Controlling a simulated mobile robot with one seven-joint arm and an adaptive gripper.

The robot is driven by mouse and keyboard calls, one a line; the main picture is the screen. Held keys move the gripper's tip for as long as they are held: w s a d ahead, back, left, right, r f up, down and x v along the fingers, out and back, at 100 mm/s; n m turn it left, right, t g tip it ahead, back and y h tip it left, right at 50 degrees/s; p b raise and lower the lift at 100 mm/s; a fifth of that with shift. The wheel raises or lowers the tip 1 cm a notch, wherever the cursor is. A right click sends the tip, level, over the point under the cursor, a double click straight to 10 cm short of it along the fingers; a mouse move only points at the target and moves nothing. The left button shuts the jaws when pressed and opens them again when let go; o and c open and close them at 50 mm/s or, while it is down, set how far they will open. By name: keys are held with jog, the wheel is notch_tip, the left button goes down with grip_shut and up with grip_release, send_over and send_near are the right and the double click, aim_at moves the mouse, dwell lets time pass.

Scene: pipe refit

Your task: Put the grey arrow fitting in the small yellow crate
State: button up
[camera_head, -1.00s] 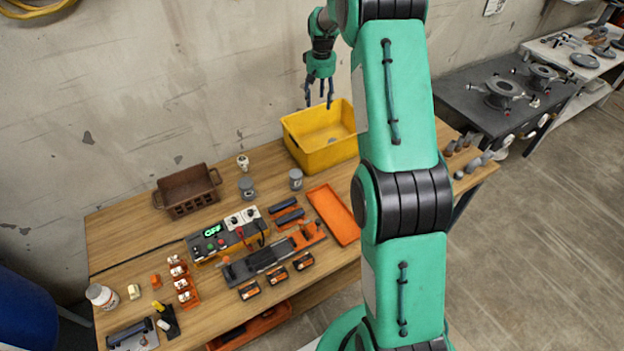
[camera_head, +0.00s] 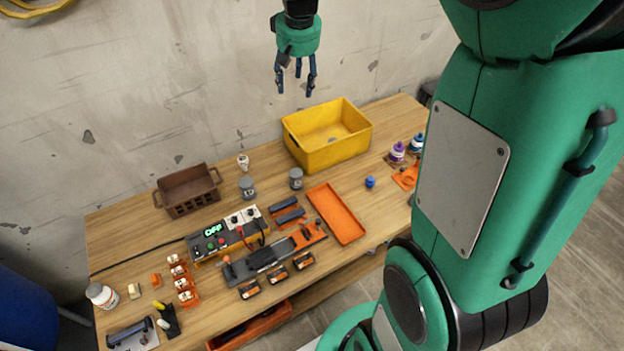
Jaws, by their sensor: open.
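The yellow crate (camera_head: 304,153) stands open at the back of the wooden table, against the wall side. My gripper (camera_head: 295,91) hangs in the air with its fingers down, above and slightly left of the crate in the picture. Its fingers are spread, with nothing between them. I cannot pick out the grey arrow fitting now. My own arm covers the right end of the table, where several small greyish pieces showed earlier. A faint mark shows inside the crate, too small to tell what it is.
A brown crate (camera_head: 188,189) and two grey jars stand left of the yellow crate. An orange tray (camera_head: 336,214) lies in front of it. Tools and a meter crowd the left front.

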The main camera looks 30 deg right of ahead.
jog(key=s+a+t, duration=0.1)
jog(key=s+a, duration=0.3)
jog(key=s, duration=0.7)
jog(key=s+a+r+n, duration=0.1)
jog(key=s+a, duration=0.4)
jog(key=s, duration=0.6)
jog(key=s+a+t, duration=0.1)
jog(key=s+a, duration=0.4)
jog(key=s, duration=0.6)
jog(key=shift+a+r+t+y, duration=0.15)
jog(key=shift+a+t+y, duration=0.05)
jog(key=shift+t+y, duration=0.1)
notch_tip(320, 180, down, 8)
jog(key=b, duration=0.8)
